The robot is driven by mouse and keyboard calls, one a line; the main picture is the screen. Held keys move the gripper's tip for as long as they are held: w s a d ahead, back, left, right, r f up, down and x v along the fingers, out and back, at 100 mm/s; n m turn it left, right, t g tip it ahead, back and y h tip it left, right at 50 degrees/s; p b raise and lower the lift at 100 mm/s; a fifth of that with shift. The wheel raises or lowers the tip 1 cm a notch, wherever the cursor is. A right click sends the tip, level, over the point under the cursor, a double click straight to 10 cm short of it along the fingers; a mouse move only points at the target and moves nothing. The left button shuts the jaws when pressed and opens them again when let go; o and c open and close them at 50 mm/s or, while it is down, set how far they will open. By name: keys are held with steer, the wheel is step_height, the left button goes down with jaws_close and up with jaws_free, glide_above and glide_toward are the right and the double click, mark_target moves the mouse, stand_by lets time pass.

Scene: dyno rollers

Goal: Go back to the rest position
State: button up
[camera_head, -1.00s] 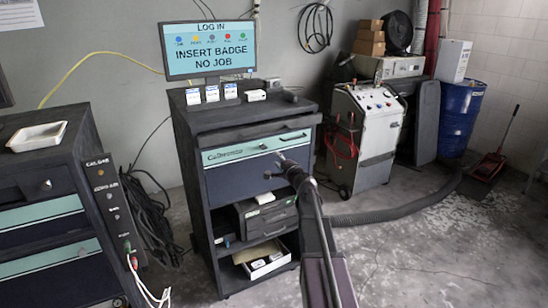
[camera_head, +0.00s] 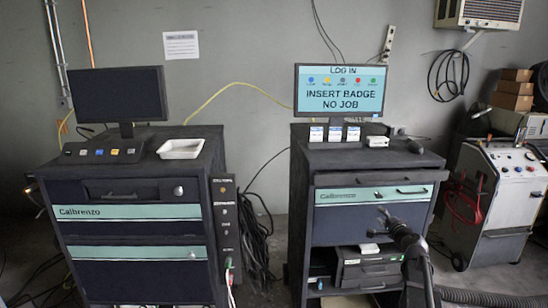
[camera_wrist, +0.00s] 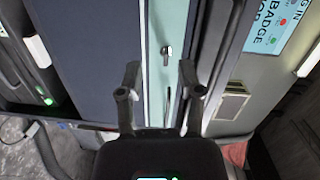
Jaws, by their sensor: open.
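My gripper (camera_wrist: 157,85) is open and empty in the wrist view. Its two dark fingers stand apart in front of the teal drawer front of a cabinet, with the drawer's small lock and handle beyond them. In the head view my gripper (camera_head: 385,218) is small and seen from behind, at the front of the right-hand cabinet (camera_head: 330,222). Whether the fingers touch the cabinet cannot be told. My arm runs down to the bottom edge of that view.
The right-hand cabinet bears a monitor (camera_head: 340,90) reading "INSERT BADGE NO JOB" and several badges. A left cabinet (camera_head: 130,255) bears a dark monitor (camera_head: 117,95) and a white tray (camera_head: 181,149). A wheeled machine (camera_head: 500,200) and a hose (camera_head: 485,298) are at the right.

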steer(key=s+a+f+n+g+y+p, duration=0.25)
steer(key=s+a+n+g, duration=0.3)
steer(key=a, duration=0.45)
steer(key=s+a+f+n+g+y+p, duration=0.15)
steer(key=s+a+f+n+g, duration=0.3)
steer(key=a, duration=0.55)
steer(key=s+a+n+g+h+p, duration=0.1)
steer(key=s+n+g+h+p, duration=0.1)
steer(key=s, duration=0.7)
steer(key=s+a+f+n+g+h+p, duration=0.1)
steer(key=s+a+n+g+h+p, duration=0.1)
steer(key=s, duration=0.8)
steer(key=n+g+h, duration=0.1)
steer(key=g+h, duration=0.1)
steer(key=g, duration=0.1)
steer(key=shift+s+p, duration=0.25)
steer(key=shift+p, duration=0.15)
steer(key=shift+w+a, duration=0.1)
